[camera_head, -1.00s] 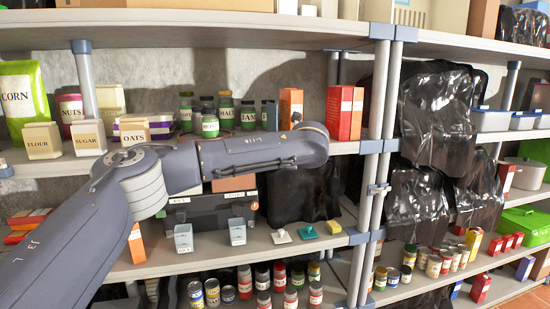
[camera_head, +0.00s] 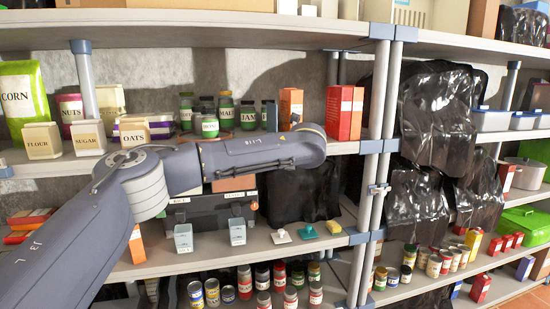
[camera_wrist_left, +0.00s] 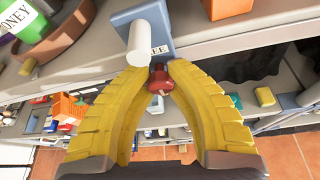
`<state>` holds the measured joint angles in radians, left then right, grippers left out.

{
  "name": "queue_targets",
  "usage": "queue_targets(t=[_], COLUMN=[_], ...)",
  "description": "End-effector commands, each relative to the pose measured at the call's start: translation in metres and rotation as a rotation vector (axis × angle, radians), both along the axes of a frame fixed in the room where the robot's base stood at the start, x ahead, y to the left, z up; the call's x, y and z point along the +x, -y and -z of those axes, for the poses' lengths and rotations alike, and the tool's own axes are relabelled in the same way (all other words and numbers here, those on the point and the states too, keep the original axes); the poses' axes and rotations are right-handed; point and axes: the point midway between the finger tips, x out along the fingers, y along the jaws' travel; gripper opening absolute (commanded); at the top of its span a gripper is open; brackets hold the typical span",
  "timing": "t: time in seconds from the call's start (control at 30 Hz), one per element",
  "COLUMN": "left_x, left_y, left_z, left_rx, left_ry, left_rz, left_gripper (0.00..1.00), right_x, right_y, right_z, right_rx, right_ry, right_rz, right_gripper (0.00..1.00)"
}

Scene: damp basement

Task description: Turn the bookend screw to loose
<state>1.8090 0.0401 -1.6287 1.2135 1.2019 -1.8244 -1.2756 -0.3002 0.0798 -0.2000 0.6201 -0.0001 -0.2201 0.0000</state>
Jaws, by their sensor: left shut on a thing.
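In the left wrist view a red knob-like screw (camera_wrist_left: 161,79) sits below a blue-grey plate (camera_wrist_left: 147,25). A white cylinder (camera_wrist_left: 146,40) sticks out of the plate. A label (camera_wrist_left: 158,51) beside the screw ends in "EE"; its start is hidden. My left gripper (camera_wrist_left: 160,69) has its yellow fingertips closed on the red screw, one on each side. In the head view my left arm reaches across the shelves, and its gripper is hidden. The screw and plate cannot be made out there. My right gripper is in neither view.
A shelf post (camera_head: 375,150) stands right of my arm. Jars (camera_head: 225,112), a sugar box (camera_head: 88,138) and a red box (camera_head: 344,113) stand on the shelf behind it. Small blocks (camera_head: 308,231) and cans (camera_head: 244,281) are lower down. Black plastic (camera_head: 437,125) hangs at right.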

Motion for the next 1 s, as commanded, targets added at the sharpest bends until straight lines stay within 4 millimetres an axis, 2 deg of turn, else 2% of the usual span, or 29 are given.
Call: queue_targets(t=[0.37, 1.0], left_x=[-0.0001, -0.0004], left_y=[-0.0003, -0.0014], left_z=[0.0003, 0.0008], left_rx=[-0.039, -0.462], left_ry=[0.008, 0.109], left_rz=[0.000, 0.000], left_gripper=[0.00, 0.00], right_x=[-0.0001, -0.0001], right_y=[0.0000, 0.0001], right_z=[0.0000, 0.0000], right_rx=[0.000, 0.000], right_ry=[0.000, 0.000], right_rz=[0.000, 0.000], right_gripper=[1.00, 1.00])
